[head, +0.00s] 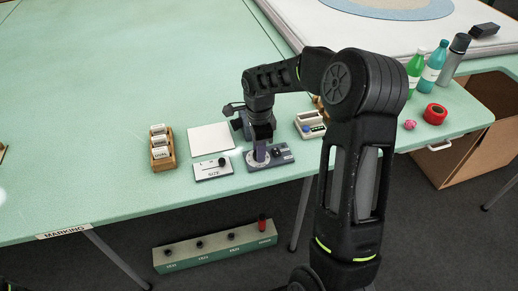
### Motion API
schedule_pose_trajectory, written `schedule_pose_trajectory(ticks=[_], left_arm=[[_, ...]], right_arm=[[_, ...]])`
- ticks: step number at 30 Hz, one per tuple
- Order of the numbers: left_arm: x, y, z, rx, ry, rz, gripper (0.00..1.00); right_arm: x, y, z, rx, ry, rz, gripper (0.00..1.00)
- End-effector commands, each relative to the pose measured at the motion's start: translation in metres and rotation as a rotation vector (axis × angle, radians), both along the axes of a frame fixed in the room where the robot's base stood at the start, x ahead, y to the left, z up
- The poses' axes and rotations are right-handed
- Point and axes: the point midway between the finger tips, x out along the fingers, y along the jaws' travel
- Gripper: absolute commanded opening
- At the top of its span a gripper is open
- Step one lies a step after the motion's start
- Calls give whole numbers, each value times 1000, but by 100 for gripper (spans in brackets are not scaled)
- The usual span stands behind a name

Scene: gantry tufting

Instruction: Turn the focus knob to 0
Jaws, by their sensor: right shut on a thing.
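A dark grey-blue box (283,155) with a pale round dial plate (251,160) lies near the table's front edge. My right gripper (260,150) points down over the dial plate and is shut on the focus knob at its centre. The gripper hides most of the knob, and the dial marks are too small to read. My left gripper is not in view.
A white SIZE panel (209,170), a white pad (211,139) and a wooden rack of labelled spools (163,161) are left of the box. A light tray (303,122) is behind right.

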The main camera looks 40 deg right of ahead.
Motion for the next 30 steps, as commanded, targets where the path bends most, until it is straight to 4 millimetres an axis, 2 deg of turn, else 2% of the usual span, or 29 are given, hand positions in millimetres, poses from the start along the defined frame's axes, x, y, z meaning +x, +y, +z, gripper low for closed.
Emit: schedule_pose_trajectory(ticks=[1,6,20,30], left_arm=[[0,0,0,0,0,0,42],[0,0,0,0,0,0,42],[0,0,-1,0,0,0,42],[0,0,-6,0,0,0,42]], right_arm=[[0,0,0,0,0,0,13],[0,0,0,0,0,0,0],[0,0,0,0,0,26,0],[1,0,0,0,-1,189,0]])
